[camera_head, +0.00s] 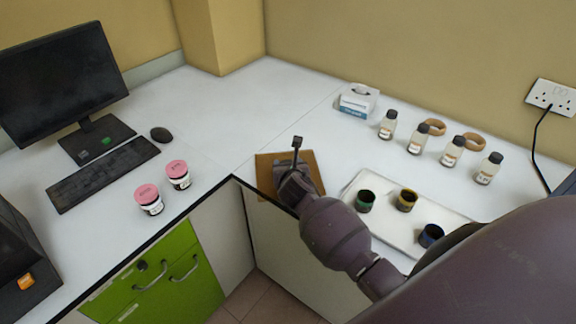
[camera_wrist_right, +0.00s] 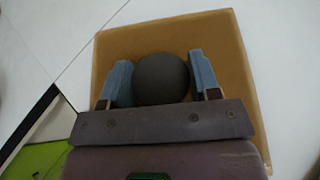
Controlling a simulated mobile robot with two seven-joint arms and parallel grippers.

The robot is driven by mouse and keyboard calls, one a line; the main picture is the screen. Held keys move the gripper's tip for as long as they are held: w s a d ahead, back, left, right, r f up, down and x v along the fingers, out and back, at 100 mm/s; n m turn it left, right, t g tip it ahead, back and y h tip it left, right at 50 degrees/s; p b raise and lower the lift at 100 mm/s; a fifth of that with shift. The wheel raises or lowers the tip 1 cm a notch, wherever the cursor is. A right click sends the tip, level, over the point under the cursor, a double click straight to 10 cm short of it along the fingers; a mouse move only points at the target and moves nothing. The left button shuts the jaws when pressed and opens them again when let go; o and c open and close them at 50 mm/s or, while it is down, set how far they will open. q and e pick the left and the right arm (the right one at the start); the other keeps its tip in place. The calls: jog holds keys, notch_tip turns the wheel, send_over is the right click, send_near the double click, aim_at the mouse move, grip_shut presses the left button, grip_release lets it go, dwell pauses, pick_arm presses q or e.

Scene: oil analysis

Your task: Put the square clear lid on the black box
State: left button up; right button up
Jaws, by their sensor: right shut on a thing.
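My right gripper (camera_head: 292,168) is over a tan-brown square (camera_head: 312,163) at the counter's inner corner. In the right wrist view, the blue-grey fingers of this gripper (camera_wrist_right: 161,66) are shut on a dark round knob-like thing (camera_wrist_right: 162,82). The brown square (camera_wrist_right: 222,50) lies beneath the fingers and fills the middle of that view. I cannot tell whether it is a lid, a box top or a board, or whether the knob is joined to it. No clear see-through lid or plainly black box can be made out. My left gripper is out of view.
A white tray (camera_head: 349,190) with several small dark cups is right of the brown square. Bottles (camera_head: 417,138), wooden rings (camera_head: 434,126) and a tissue box (camera_head: 358,101) stand behind. Pink-lidded jars (camera_head: 149,199), a keyboard (camera_head: 103,174) and a monitor (camera_head: 62,82) are left. The counter's front edge is close.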

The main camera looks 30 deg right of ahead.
jog(key=o, duration=1.3)
